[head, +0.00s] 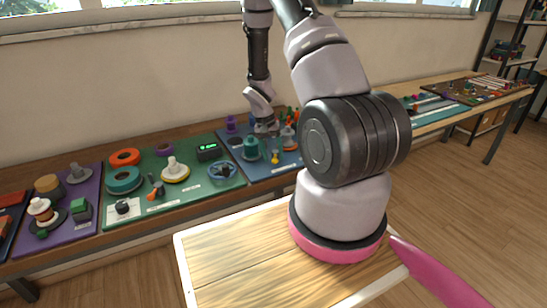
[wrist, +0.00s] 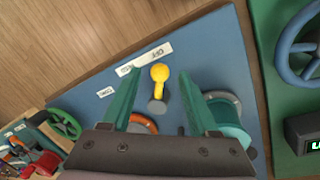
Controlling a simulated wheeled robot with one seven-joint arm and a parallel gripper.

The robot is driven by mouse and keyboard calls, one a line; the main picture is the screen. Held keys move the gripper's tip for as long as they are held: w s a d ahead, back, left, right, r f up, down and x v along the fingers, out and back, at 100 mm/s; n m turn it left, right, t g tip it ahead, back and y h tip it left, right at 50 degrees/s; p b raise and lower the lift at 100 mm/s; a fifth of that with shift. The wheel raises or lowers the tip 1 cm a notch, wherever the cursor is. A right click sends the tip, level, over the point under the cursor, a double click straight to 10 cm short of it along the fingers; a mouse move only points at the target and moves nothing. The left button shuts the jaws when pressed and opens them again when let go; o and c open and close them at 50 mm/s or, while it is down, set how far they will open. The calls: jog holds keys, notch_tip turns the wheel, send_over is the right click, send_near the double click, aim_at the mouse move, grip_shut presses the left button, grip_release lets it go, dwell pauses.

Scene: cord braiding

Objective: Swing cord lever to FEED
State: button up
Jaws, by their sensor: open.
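The cord lever (wrist: 159,76) has a round yellow knob on a short yellow stem over a grey base, on a blue panel (wrist: 215,60). In the wrist view its knob lies nearer the OFF end of a white FEED/OFF label (wrist: 145,58), which reads upside down. My gripper (wrist: 157,80) has two teal fingers, open, one on each side of the lever with visible gaps. Whether the fingertips are level with the knob is hard to tell. In the head view the yellow lever (head: 275,157) shows just below my gripper (head: 266,130).
A white CORD label (wrist: 105,92) lies left of the lever. A teal spool (wrist: 228,118) stands close right of the right finger, and an orange ring (wrist: 143,124) lies below. A green panel (head: 150,193) with a lit display box (head: 207,148) adjoins the blue panel.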

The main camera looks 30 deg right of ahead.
jog(key=shift+d+f, duration=0.1)
jog(key=shift+f, duration=0.5)
grip_shut()
